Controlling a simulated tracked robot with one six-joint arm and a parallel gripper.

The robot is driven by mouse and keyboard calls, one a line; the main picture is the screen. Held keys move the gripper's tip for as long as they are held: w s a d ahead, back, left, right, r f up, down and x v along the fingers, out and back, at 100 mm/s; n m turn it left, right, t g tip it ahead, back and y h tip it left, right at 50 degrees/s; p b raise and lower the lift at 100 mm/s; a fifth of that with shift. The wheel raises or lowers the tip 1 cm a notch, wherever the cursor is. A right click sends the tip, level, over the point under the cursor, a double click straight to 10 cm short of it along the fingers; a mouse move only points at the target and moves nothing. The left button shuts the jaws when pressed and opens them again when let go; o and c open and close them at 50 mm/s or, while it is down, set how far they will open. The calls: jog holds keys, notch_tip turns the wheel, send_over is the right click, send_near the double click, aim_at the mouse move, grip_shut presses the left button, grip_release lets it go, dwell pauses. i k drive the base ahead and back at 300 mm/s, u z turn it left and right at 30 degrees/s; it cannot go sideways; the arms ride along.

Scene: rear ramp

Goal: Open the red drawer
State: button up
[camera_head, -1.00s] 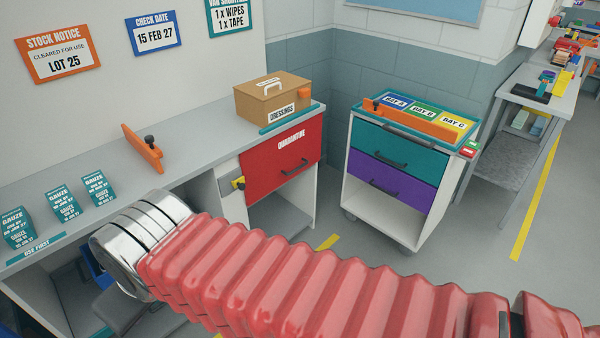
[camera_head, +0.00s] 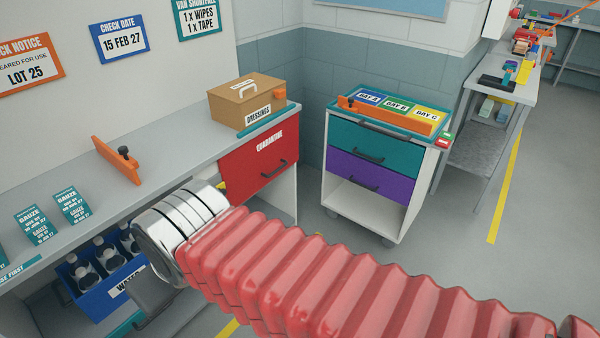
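The red drawer (camera_head: 250,160) with a white QUARANTINE label sits under the grey counter, left of centre, and looks shut. Its dark bar handle (camera_head: 274,170) shows on the front. A small yellow piece (camera_head: 222,186) shows at the drawer's left edge, mostly hidden behind my silver wrist. My red ribbed arm crosses the lower picture. Below the wrist hangs a grey part that looks like my gripper (camera_head: 155,302). It is low, left of the drawer and apart from it. Its fingers cannot be made out.
The counter (camera_head: 150,190) carries a brown DRESSINGS box (camera_head: 232,108), an orange clamp piece (camera_head: 117,160) and gauze boxes (camera_head: 72,204). A blue WATER crate (camera_head: 95,300) with bottles is underneath. A cart (camera_head: 335,192) with teal and purple drawers stands right. Floor beyond is clear.

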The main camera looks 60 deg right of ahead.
aim_at(245, 170)
jog(key=z, duration=0.7)
jog(key=i, duration=1)
jog(key=z, duration=0.05)
